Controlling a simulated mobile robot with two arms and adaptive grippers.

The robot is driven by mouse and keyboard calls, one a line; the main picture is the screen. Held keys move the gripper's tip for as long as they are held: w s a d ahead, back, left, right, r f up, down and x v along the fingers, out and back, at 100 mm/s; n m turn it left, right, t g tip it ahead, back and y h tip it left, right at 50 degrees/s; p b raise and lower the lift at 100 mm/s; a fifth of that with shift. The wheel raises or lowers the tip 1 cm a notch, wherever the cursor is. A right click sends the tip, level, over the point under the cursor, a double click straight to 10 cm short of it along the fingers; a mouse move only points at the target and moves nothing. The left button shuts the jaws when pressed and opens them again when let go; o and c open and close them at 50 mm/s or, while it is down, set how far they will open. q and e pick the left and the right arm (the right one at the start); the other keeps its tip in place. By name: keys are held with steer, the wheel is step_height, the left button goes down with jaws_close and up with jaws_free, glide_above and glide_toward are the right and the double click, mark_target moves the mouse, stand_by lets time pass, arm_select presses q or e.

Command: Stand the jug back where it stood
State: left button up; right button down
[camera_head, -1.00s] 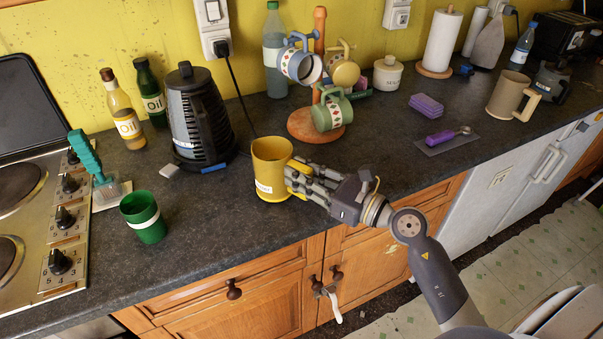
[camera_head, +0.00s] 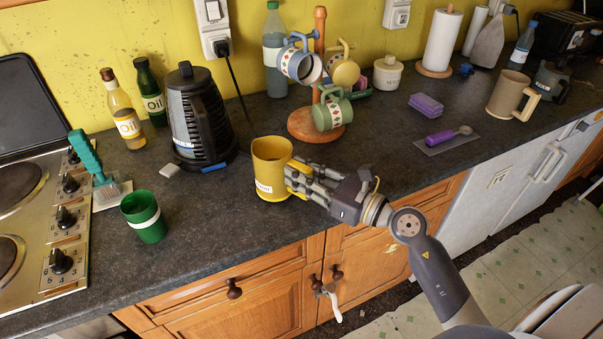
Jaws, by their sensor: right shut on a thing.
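A yellow jug (camera_head: 269,176) with a pale label is upright at the front of the dark worktop, right of the black kettle. My right gripper (camera_head: 299,180) is at the jug's right side, shut on its handle, and the fingers hide most of that handle. I cannot tell whether the jug's base touches the worktop or is just above it. My left gripper is not in view.
A green cup (camera_head: 144,217) stands front left beside the hob (camera_head: 60,225). The kettle (camera_head: 196,120) and oil bottles (camera_head: 124,112) are behind. A mug tree (camera_head: 305,128) stands behind the jug. The worktop between green cup and jug is clear.

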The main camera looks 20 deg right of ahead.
steer(key=shift+f+b, duration=0.6)
steer(key=shift+b, duration=0.05)
stand_by(0.7)
steer(key=c, duration=1.4)
jaws_free()
steer(key=shift+o, duration=0.2)
steer(key=shift+f, duration=0.15)
steer(key=shift+s, duration=0.1)
steer(key=b+v, duration=0.3)
steer(key=v, duration=0.4)
steer(key=shift+s+d, duration=0.25)
steer(key=shift+s, duration=0.1)
steer(key=shift+s, duration=0.1)
